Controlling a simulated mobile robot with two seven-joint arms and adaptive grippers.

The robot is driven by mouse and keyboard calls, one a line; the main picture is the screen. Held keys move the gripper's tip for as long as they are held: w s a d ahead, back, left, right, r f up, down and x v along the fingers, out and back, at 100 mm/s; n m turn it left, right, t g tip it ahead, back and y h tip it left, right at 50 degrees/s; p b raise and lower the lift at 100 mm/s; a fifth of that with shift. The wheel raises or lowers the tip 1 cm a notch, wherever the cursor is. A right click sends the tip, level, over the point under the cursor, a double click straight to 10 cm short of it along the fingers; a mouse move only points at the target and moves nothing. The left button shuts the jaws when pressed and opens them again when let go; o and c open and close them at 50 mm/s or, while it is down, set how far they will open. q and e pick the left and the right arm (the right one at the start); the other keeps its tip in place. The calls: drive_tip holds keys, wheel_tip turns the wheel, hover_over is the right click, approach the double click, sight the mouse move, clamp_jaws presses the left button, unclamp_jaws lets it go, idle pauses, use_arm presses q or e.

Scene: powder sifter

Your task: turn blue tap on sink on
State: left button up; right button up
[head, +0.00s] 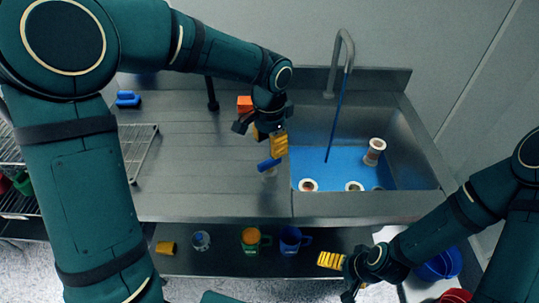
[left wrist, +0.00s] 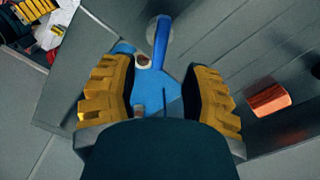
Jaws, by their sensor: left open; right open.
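The blue tap (head: 268,163) is a short blue handle on a small round base, on the counter just left of the sink (head: 310,212). In the left wrist view the blue tap handle (left wrist: 161,45) stands beyond the fingers, near the top middle. My left gripper (head: 268,138) is open just above and behind it in the head view. Its fingers (left wrist: 158,88) are apart with no object between them, and I see no contact with the handle. My right gripper (head: 334,266) is open and empty at the lower right, in front of the counter.
An orange cylinder (left wrist: 268,98) lies beside the left gripper, also in the head view (head: 245,104). A grey spout (head: 340,55) rises behind the sink; a thin blue line (head: 336,118) runs from it into the blue basin, which holds several cups. Mugs (head: 290,240) stand on the lower shelf.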

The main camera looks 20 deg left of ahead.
sight(270, 160)
use_arm(q)
drive_tip(key=shift+r, duration=2.35)
